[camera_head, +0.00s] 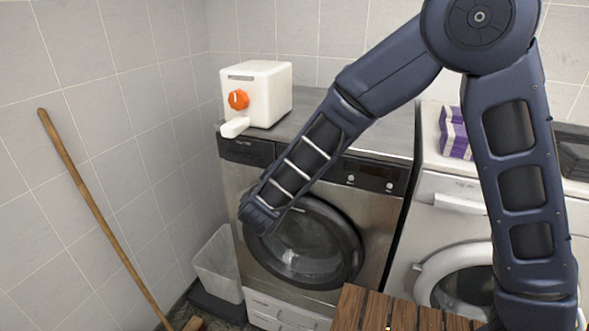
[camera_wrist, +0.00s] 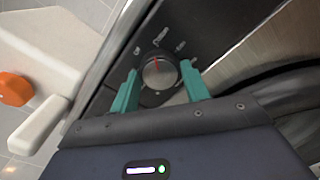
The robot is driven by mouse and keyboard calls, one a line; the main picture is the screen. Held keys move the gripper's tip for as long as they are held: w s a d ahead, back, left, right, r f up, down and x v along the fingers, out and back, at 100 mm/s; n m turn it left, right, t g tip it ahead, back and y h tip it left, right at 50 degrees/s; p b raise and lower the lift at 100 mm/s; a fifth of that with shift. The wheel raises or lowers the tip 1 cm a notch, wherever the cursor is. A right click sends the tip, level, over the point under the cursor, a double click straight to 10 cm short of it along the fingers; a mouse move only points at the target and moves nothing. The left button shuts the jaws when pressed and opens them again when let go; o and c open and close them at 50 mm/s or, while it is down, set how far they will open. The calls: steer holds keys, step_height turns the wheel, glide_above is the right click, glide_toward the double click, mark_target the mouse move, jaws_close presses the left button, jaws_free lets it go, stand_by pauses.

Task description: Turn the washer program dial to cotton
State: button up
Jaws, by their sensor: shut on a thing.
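The steel-fronted washer (camera_head: 385,215) stands in the middle of the head view, with a dark control strip along its top. Its round program dial (camera_wrist: 160,73) shows in the wrist view, silver with a red pointer mark near its upper edge. Small pale symbols (camera_wrist: 163,34) ring the dial; they are too small to tell which is cotton. My gripper (camera_wrist: 161,76) has its two teal fingers on either side of the dial and is shut on it. In the head view my arm hides the dial and the fingers.
A white box with an orange knob (camera_head: 238,99) and a white spout stands on the washer's left top. A white machine (camera_head: 440,230) stands to the right, with a purple-and-white pack (camera_head: 455,133) on it. A wooden slatted surface (camera_head: 400,312) is in front. A broom handle (camera_head: 95,205) leans left.

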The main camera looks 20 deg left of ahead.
steer(key=shift+m, duration=0.6)
steer(key=o, duration=1)
steer(key=s, duration=1.1)
steer(key=shift+w, duration=0.15)
